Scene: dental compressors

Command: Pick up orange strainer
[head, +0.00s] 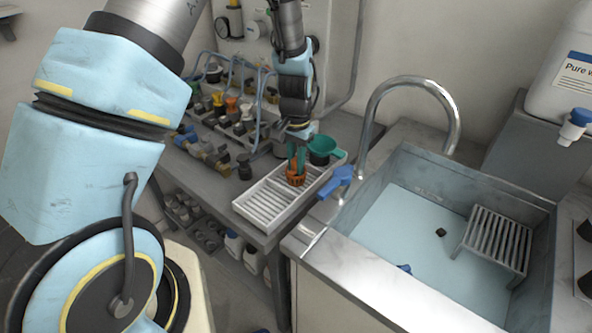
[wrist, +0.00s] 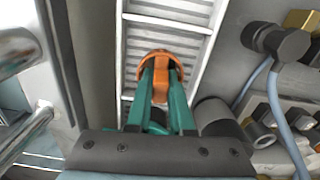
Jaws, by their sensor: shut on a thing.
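The orange strainer (head: 296,177) is at the tips of my gripper (head: 297,163), over the white slatted rack beside the sink. In the wrist view the strainer (wrist: 158,66) shows as an orange rounded rim with a band between the two green fingers. My gripper (wrist: 161,88) is shut on the strainer there. Whether the strainer still touches the rack is hard to tell.
Valves and hoses (head: 215,125) stand behind left.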

